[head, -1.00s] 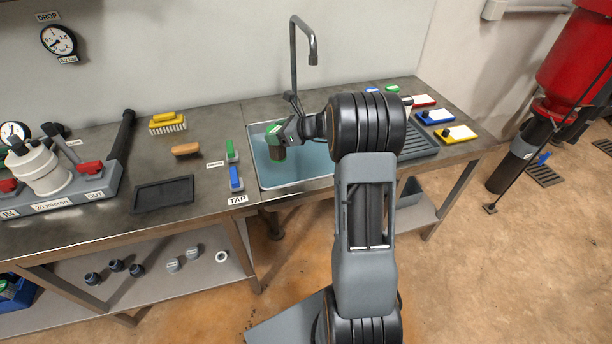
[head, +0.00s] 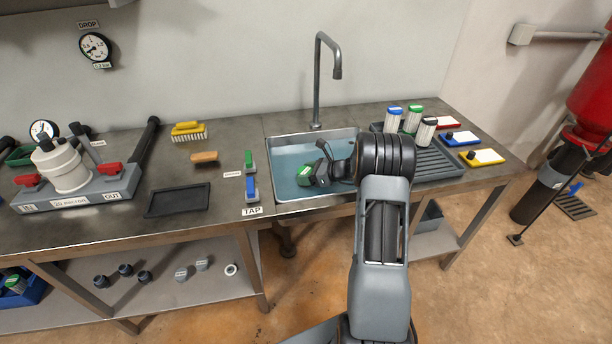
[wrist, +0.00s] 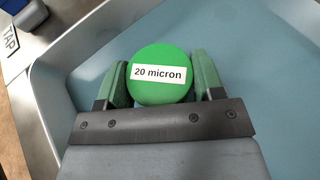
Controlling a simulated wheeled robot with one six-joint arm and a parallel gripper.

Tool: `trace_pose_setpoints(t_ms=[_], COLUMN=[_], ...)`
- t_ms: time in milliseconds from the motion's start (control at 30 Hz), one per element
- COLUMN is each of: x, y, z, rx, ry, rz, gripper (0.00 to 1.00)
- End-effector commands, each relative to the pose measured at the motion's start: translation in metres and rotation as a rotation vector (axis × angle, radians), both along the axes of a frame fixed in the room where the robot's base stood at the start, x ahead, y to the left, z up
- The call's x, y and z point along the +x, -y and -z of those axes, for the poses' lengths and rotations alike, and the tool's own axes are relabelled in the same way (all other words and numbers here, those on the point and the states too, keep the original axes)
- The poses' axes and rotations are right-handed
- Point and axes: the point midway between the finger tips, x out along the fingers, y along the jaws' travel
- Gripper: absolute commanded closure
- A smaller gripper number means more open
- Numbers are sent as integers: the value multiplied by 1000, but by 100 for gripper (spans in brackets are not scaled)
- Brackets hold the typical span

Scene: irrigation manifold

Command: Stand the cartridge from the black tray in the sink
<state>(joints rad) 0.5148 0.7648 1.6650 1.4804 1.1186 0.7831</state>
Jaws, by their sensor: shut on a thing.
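The black tray (head: 178,200) lies empty on the counter left of the sink.
A tall faucet (head: 318,75) stands behind the sink. Cartridges with blue, green and black caps stand on the ribbed drainer (head: 437,163) at right. Green and blue tap levers (head: 251,185) sit at the sink's left. A yellow brush (head: 188,131) lies farther left.

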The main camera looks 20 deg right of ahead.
Motion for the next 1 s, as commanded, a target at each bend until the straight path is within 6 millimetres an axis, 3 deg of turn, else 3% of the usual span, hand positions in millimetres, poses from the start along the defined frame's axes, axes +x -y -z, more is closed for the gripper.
trace_pose_setpoints(t_ms=[433,467,700,1000], x=[0,0,0,0], y=[0,0,0,0], z=[8,7,7,2], rx=[-1,-1,0,-1], ry=[3,3,2,3], rz=[1,1,1,1], gripper=[66,37,14,13])
